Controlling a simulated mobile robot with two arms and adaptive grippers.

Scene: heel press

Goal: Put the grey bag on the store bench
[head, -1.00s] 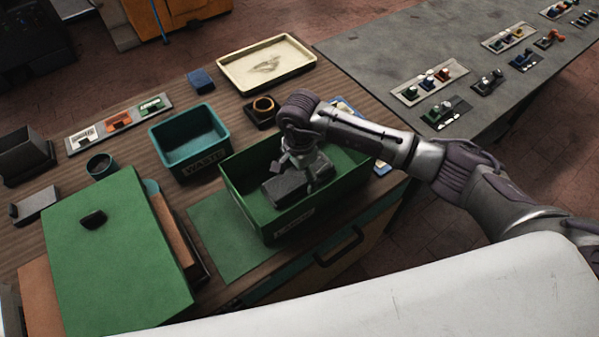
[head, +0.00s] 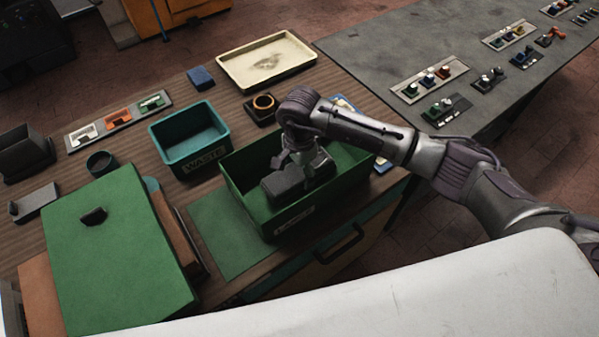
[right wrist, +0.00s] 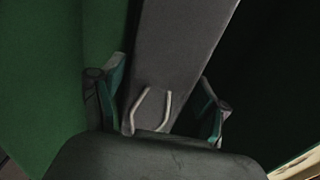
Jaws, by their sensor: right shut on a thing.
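The grey bag (head: 284,187) is a dark grey block-like bundle inside the green crate (head: 243,207), which has a label on its front wall. My right gripper (head: 307,172) reaches down into the crate and is shut on the bag. In the right wrist view the bag (right wrist: 185,55) lies between the two fingers of the gripper (right wrist: 158,108), with a pale loop on it. Its underside is hidden, so I cannot tell if it touches the crate floor. A grey-topped bench (head: 385,45) stands at the upper right. My left gripper is not in view.
A teal bin marked WASTE (head: 203,162) stands left of the crate. A cream tray (head: 300,80) lies behind it. A green box or board (head: 115,250) is at the front left. The grey bench carries several small panels with parts (head: 437,80); its left part is clear.

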